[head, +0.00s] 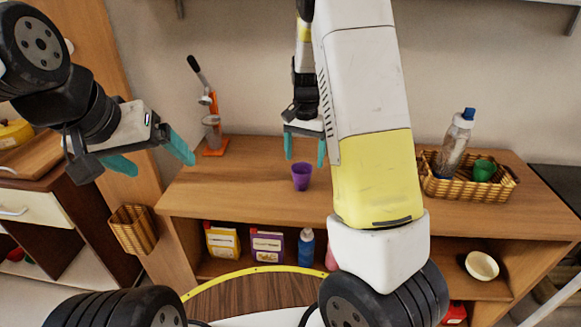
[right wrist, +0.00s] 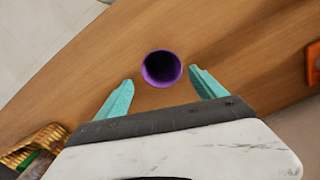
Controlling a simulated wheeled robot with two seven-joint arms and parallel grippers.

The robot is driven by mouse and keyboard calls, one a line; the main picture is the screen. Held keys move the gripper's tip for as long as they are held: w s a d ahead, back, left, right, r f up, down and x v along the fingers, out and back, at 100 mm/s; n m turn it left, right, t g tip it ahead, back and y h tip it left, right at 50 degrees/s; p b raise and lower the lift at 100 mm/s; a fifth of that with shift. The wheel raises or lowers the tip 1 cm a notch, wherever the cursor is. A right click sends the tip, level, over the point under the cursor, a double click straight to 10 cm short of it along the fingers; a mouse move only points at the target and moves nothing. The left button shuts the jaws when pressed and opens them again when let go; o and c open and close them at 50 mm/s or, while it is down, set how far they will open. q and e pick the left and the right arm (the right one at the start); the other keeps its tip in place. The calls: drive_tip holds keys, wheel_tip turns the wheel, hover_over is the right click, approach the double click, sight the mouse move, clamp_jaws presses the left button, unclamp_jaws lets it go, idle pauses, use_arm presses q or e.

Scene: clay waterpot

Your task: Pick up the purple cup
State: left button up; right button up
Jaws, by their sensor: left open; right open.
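The purple cup (head: 301,176) stands upright on the wooden counter (head: 240,185), near its front middle. In the right wrist view the cup (right wrist: 162,68) is seen from above, its dark opening facing the camera. My right gripper (head: 305,150) is open, with its teal fingertips over the counter just above and behind the cup in the head view. In the right wrist view its fingertips (right wrist: 160,92) are on either side, and the cup lies just beyond them, apart from both. My left gripper (head: 155,165) is open and empty at the left, away from the cup.
A wicker basket (head: 468,189) with a bottle (head: 455,143) and green cup (head: 484,170) stands on the counter's right. An orange juicer (head: 214,141) stands at its left. Boxes (head: 222,241), a blue bottle (head: 306,248) and a bowl (head: 481,266) are on the shelf below.

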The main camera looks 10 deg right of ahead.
sight(302, 170)
drive_tip(key=f, duration=0.5)
drive_tip(key=shift+s+a+f, duration=0.1)
drive_tip(key=shift+a+f, duration=0.2)
drive_tip(key=shift+a, duration=0.05)
drive_tip(key=c, duration=1.4)
